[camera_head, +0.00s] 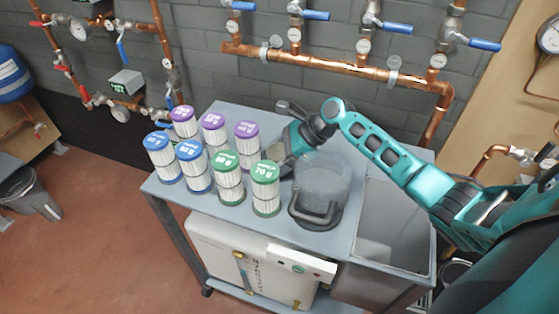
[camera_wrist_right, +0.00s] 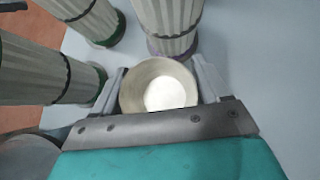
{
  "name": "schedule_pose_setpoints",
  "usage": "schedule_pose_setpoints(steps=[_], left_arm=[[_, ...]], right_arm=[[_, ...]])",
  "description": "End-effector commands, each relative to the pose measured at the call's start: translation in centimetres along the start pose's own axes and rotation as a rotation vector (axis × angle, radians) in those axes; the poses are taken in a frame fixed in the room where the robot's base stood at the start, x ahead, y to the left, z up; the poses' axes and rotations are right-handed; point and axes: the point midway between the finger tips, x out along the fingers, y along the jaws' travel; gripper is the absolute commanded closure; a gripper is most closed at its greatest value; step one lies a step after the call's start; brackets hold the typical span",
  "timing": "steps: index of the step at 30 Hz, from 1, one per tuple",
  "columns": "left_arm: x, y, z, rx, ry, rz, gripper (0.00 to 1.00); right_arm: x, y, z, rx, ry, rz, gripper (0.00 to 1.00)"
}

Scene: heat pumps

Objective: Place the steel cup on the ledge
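The steel cup (camera_wrist_right: 165,88) shows in the right wrist view as a pale round cup seen from above, above or on the grey table. My right gripper (camera_wrist_right: 158,75) has one finger on each side of it, and both fingers appear to touch its wall. My left gripper is in neither view. I cannot tell which surface is the ledge.
Several white cartridges with purple, blue and green caps (camera_head: 265,172) crowd the table's left half. The clear canister (camera_head: 322,185) with a dark handle stands close right of my gripper. A sink basin (camera_head: 395,235) is at right. Copper pipes (camera_head: 330,66) with blue-handled valves run behind.

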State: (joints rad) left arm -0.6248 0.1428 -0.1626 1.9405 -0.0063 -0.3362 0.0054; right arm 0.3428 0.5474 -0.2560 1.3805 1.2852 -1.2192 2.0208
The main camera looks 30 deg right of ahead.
Motion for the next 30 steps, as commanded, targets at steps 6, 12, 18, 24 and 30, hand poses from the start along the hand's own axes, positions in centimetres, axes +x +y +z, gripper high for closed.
schedule_pose_setpoints(steps=[6, 12, 18, 24, 30], left_arm=[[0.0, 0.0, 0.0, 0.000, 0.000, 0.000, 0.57], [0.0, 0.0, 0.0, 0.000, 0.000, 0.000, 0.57], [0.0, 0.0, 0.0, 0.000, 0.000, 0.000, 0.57], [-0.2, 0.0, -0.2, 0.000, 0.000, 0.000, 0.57], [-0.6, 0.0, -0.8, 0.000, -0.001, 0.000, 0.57]], right_arm=[[0.0, 0.0, 0.0, 0.000, 0.000, 0.000, 0.47], [0.0, 0.0, 0.0, 0.000, 0.000, 0.000, 0.66], [-0.1, 0.0, 0.0, 0.000, 0.000, 0.000, 0.69], [-0.8, 0.0, 0.8, -0.002, -0.001, -0.001, 0.69], [-2.9, -0.1, 2.9, -0.004, -0.001, -0.002, 0.69]])
